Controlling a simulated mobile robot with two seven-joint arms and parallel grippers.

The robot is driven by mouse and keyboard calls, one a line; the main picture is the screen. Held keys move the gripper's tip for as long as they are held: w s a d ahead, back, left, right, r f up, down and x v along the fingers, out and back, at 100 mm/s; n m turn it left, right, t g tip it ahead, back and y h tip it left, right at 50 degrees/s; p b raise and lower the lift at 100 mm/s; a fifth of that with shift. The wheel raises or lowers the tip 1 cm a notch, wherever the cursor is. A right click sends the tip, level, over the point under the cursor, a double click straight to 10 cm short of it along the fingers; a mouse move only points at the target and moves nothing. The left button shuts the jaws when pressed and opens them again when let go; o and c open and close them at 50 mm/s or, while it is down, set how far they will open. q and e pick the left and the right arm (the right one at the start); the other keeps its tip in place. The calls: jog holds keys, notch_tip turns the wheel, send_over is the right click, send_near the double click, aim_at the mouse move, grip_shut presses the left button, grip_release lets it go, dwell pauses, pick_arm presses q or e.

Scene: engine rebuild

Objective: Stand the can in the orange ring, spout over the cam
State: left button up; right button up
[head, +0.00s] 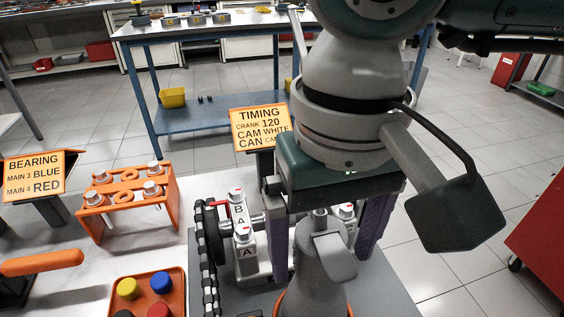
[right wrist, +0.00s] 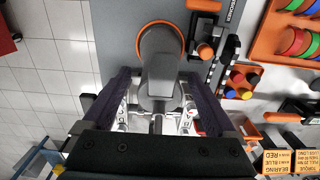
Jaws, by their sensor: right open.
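The grey can (head: 318,272) stands at the lower middle of the head view, with the orange ring (head: 282,306) around its base. In the right wrist view the can (right wrist: 158,72) sits inside the ring (right wrist: 146,28), its narrow part pointing toward the engine parts. My right gripper (head: 322,258) is open, its two purple fingers on either side of the can with visible gaps. The engine (head: 246,262), with white caps marked A and B, is beside the can, partly hidden by my gripper. I cannot tell whether the spout is over the cam. My left gripper is not in view.
An orange rack (head: 130,205) with several bolts stands to the left. An orange tray (head: 177,284) holds coloured caps. The timing sign (head: 260,127) is behind the engine, the bearing sign (head: 36,177) at far left. A blue workbench (head: 215,130) is behind. A red cabinet (head: 545,225) is at right.

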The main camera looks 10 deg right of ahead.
notch_tip(320, 180, up, 12)
jog(key=b, duration=0.1)
jog(key=shift+r, duration=0.15)
